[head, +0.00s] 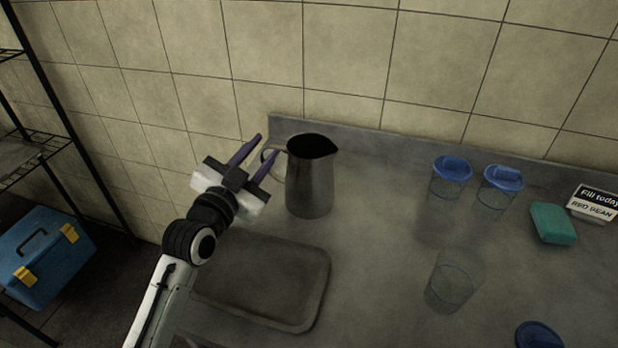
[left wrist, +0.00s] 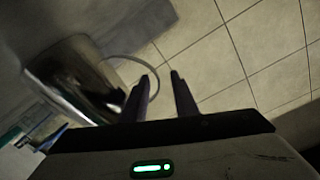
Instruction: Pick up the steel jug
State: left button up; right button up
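The steel jug (head: 310,180) stands upright on the grey counter, near the back wall, with its looped handle (head: 272,163) to the left. In the left wrist view the jug (left wrist: 75,75) is on the left and its handle (left wrist: 152,68) curves toward the fingertips. My left gripper (head: 266,146) is at the handle side of the jug. Its two dark fingers are apart, with a gap between the tips in the left wrist view (left wrist: 160,77). The handle's outer curve shows near this gap; I cannot tell whether it touches a finger. My right gripper is out of view.
A shallow tray (head: 318,290) lies in front of the jug, below my left arm. Two blue-lidded cups (head: 448,185) (head: 497,192), a clear cup (head: 450,287), a green sponge (head: 553,224), a sign (head: 594,204) and a blue lid (head: 538,335) are to the right.

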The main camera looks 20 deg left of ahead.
pick_arm(q)
jog(key=w, duration=0.5)
jog(key=shift+f, duration=0.2)
grip_shut()
jog(key=shift+r, duration=0.1)
dwell(1.0)
jog(key=shift+r, duration=0.1)
